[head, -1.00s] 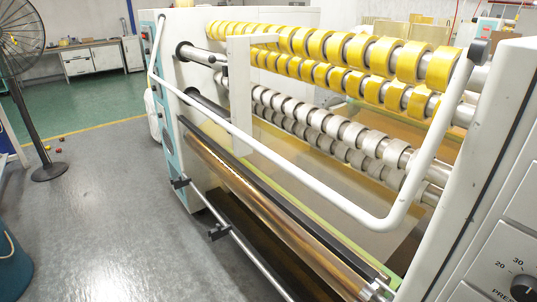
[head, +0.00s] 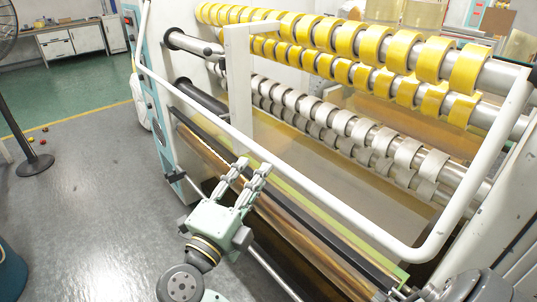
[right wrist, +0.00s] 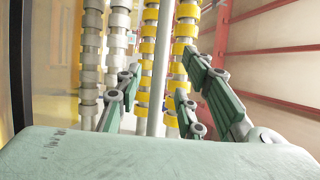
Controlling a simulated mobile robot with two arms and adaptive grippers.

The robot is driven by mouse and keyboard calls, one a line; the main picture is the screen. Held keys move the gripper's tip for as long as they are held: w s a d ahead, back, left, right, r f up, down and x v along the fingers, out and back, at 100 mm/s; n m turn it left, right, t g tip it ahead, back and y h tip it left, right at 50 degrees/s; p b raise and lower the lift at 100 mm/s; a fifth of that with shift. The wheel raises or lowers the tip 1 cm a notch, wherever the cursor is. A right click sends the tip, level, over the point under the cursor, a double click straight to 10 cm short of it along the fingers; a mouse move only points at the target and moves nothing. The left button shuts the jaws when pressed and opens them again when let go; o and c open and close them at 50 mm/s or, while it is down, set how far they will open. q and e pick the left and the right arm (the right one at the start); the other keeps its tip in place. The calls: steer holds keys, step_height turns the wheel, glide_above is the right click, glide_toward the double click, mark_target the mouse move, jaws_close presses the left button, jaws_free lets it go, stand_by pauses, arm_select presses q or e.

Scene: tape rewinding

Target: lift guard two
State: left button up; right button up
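The guard (head: 335,208) is a white tubular bar frame slanting across the front of the tape machine, in front of the rolls. Its long lower bar runs from upper left to lower right. My right gripper (head: 253,163) is at this bar, left of its middle, fingers pointing up toward it. In the right wrist view, the finger pairs (right wrist: 160,95) are spread apart and empty. A pale bar (right wrist: 158,100), seemingly the guard, runs between them. Whether a finger touches it, I cannot tell. My left gripper is not in view.
Shafts with yellow tape rolls (head: 375,43) and grey-white rolls (head: 360,132) lie behind the guard. A white upright post (head: 238,85) stands near the left end. A fan stand (head: 35,165) is at far left.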

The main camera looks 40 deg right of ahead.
mark_target(267, 157)
steer(key=p+x, duration=0.1)
steer(key=x, duration=0.5)
steer(key=shift+w+d+r+p, duration=0.1)
steer(key=shift+d+r+p, duration=0.1)
steer(key=shift+p, duration=0.2)
steer(key=shift+w+d, duration=0.25)
steer(key=shift+d, duration=0.1)
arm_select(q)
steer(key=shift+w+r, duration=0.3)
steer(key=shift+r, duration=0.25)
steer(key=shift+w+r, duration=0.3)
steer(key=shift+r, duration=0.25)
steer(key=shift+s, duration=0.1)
arm_select(e)
jaws_close()
